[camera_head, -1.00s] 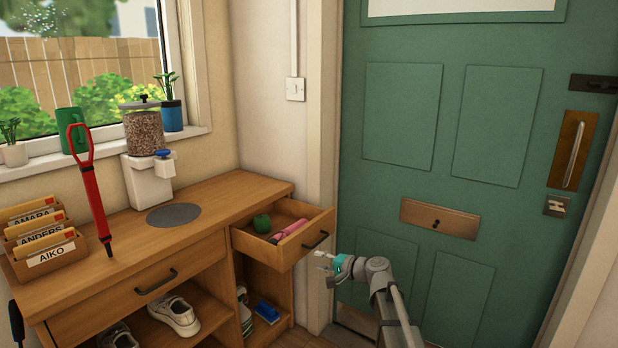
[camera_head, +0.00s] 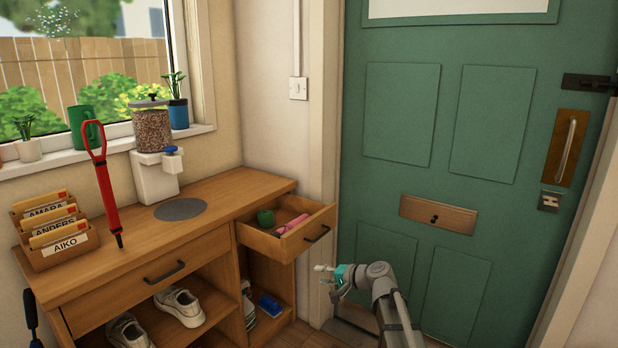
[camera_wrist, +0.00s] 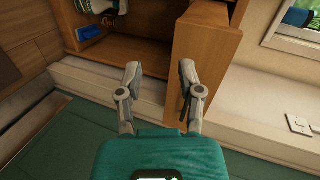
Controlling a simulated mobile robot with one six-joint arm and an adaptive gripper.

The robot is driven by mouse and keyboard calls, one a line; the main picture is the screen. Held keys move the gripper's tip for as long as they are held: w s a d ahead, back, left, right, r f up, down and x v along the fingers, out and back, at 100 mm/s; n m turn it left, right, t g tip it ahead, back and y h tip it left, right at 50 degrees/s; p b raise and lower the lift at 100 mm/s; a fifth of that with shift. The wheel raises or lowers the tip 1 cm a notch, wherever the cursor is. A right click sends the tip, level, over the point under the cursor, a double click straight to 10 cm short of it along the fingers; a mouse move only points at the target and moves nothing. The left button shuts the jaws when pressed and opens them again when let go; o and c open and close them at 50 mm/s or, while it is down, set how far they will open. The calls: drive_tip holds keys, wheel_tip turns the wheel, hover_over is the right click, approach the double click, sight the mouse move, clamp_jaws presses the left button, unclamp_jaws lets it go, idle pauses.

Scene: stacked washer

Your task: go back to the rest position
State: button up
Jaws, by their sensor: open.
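My gripper (camera_head: 324,275) is open and empty in the head view, in front of the green door and to the right of the open drawer. In the wrist view my gripper (camera_wrist: 160,75) shows its two fingers spread apart with nothing between them. The open drawer (camera_head: 284,246) of the wooden cabinet holds a green round object (camera_head: 265,218) and a pink object (camera_head: 293,224). The gripper is apart from the drawer.
The cabinet top (camera_head: 228,196) carries a red leash-like tool (camera_head: 104,185), a food dispenser (camera_head: 153,150) and file boxes (camera_head: 58,240). White shoes (camera_head: 180,305) sit on the shelf below. The green door (camera_head: 400,115) is shut behind my arm.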

drive_tip(key=s+d+f+n+g+h, duration=0.2)
drive_tip(key=s+d+f+g+h, duration=0.15)
drive_tip(key=s, duration=0.45)
drive_tip(key=s+d+f+n+g+h, duration=0.2)
drive_tip(key=s+d+f+h, duration=0.25)
drive_tip(key=s, duration=0.35)
drive_tip(key=s+d+f+n+g+h, duration=0.2)
drive_tip(key=s+d+f+h, duration=0.25)
drive_tip(key=s, duration=0.35)
wheel_tip(320, 180, up, 35)
drive_tip(key=p, duration=3.5)
drive_tip(key=shift+d+y, duration=0.15)
drive_tip(key=shift+y, duration=0.2)
